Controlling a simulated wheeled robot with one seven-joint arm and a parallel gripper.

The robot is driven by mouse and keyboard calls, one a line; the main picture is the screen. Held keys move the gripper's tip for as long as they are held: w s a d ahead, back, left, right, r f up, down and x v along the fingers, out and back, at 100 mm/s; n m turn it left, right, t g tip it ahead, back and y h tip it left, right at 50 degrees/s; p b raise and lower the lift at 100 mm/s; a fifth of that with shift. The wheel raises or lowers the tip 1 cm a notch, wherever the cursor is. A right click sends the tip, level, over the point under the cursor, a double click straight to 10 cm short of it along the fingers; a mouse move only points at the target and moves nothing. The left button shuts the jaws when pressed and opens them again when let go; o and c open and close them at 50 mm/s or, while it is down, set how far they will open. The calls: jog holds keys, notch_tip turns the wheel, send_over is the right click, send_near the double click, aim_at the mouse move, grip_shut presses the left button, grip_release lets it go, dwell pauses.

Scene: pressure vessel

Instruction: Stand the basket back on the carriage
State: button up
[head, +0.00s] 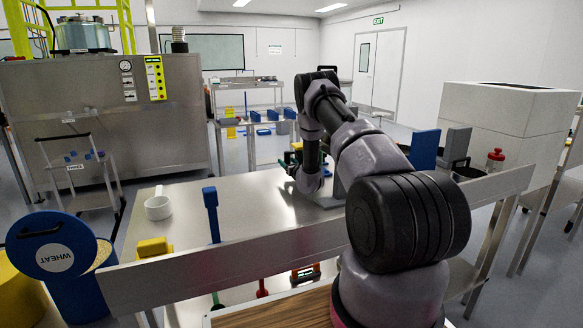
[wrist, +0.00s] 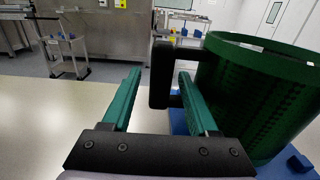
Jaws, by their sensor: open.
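The green basket (wrist: 255,95) stands upright at the right in the wrist view, with an open round rim and perforated walls. Its black handle (wrist: 162,72) sticks out to the left. My gripper (wrist: 160,76) is open, its two green fingers pointing forward, and the handle shows between and just beyond the fingertips. I cannot tell whether they touch. Below the basket is a blue base (wrist: 185,122), partly hidden by the right finger; I cannot tell whether it is the carriage. In the head view my gripper (head: 289,158) is mostly hidden behind my arm, and the basket cannot be made out.
The steel table (head: 245,185) carries a white cup (head: 158,205) at left and a blue upright panel (head: 425,149) at right. A red bottle (head: 495,160) stands farther right. A wheat bin (head: 55,255) is at front left.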

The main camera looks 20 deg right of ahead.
jog(key=s, duration=1.2)
jog(key=shift+d, duration=0.2)
